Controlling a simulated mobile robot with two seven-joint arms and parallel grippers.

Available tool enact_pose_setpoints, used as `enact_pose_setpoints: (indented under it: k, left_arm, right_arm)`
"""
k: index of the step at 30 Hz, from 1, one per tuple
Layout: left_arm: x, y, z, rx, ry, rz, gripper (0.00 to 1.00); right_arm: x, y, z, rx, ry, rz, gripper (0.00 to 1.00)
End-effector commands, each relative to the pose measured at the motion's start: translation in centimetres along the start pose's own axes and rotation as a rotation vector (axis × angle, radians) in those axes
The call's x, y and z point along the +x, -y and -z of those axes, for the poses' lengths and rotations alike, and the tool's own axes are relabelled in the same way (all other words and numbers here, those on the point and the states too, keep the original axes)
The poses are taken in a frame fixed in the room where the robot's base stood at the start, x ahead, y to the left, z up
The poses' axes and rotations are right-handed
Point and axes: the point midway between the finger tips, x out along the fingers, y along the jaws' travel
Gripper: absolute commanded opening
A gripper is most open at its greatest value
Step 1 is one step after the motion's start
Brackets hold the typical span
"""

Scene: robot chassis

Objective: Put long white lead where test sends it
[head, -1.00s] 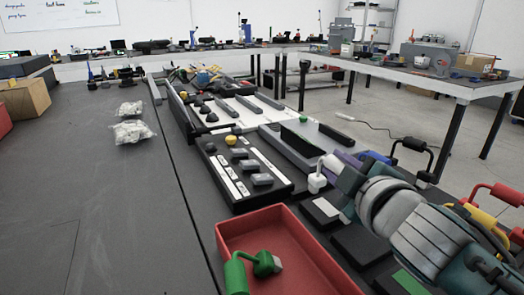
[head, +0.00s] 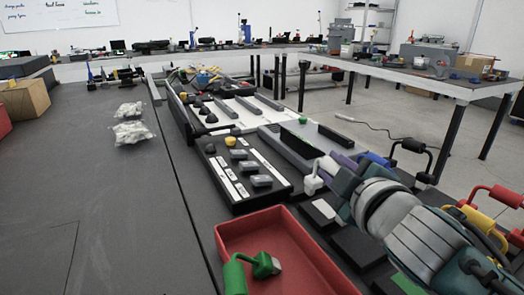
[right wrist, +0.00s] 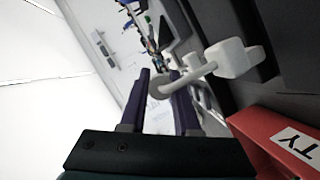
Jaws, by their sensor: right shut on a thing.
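The white lead (head: 313,179) is in my right gripper (head: 335,163), held above the bench beside the grey test unit. In the right wrist view the right gripper's two purple fingers (right wrist: 165,100) close around one end of the white lead (right wrist: 230,58), and its blocky plug end sticks out to the right. A long grey unit (head: 291,150) with a green button (head: 303,120) stands just behind and left of the gripper. My left gripper is not in view.
A red tray (head: 228,230) holds a green lead (head: 262,265). Left of the gripper is a black panel (head: 245,207) with white strips and grey blocks. Red, yellow, blue and black leads (head: 480,215) stand at the right. The left bench is largely clear.

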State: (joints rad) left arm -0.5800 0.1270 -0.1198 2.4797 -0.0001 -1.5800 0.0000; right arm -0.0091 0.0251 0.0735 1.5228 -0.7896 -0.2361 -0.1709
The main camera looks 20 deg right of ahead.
Motion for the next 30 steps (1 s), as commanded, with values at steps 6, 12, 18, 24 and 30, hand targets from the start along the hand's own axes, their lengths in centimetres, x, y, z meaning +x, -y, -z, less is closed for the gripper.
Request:
enact_pose_setpoints:
  k: [6, 12, 18, 24, 30]
  left_arm:
    - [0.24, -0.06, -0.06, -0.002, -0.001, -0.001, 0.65]
    - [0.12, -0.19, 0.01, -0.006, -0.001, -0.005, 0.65]
    - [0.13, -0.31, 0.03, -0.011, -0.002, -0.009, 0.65]
    - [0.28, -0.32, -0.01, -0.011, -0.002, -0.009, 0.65]
    - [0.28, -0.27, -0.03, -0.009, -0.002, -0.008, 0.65]
  right_arm:
    - [-0.05, 0.64, -0.29, 0.001, 0.004, 0.009, 0.00]
    - [-0.02, 0.46, -0.58, 0.000, 0.006, 0.009, 0.00]
    - [0.00, 0.43, -0.68, 0.000, 0.006, 0.008, 0.00]
    - [0.04, 0.54, -0.79, -0.001, 0.006, 0.008, 0.00]
    - [0.03, 0.57, -0.85, -0.002, 0.007, 0.009, 0.00]
